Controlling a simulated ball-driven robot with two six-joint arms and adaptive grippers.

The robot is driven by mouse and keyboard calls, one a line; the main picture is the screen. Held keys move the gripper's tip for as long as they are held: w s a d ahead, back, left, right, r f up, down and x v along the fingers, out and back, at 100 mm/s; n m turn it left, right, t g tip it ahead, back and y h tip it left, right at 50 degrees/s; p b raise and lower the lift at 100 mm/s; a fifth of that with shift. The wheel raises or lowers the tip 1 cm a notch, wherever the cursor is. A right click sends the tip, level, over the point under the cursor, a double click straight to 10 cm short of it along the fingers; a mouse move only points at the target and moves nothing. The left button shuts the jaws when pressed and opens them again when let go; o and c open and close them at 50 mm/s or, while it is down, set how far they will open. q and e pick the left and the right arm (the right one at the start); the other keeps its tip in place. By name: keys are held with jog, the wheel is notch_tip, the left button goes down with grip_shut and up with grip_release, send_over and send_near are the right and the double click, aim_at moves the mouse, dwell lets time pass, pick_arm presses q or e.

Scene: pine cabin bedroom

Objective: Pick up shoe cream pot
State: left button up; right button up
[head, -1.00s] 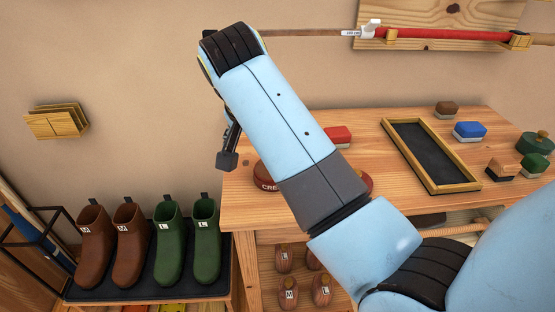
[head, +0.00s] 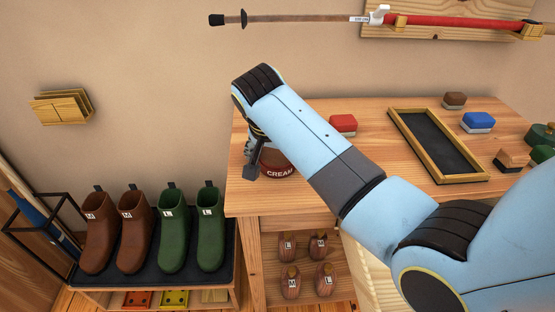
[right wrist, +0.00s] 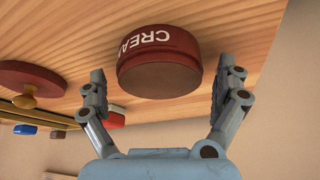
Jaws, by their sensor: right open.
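The shoe cream pot (head: 277,168) is a dark red round pot with white CREAM lettering, on the left end of the wooden bench. My arm hides part of it in the head view. In the right wrist view the pot (right wrist: 158,62) lies between and just beyond the fingertips. My right gripper (head: 262,158) is open at the pot. In the right wrist view its fingers (right wrist: 163,80) are spread on either side of the pot, with nothing held. I cannot tell whether they touch it. My left gripper is not in view.
A reddish disc with a wooden knob (right wrist: 35,80) lies near the pot. A red brush (head: 343,124), a framed dark tray (head: 480,178) and a blue brush (head: 478,121) are on the bench (head: 245,200). Boots (head: 170,225) stand lower left.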

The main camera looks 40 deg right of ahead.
jog(key=c, duration=1.6)
jog(key=shift+r, duration=0.1)
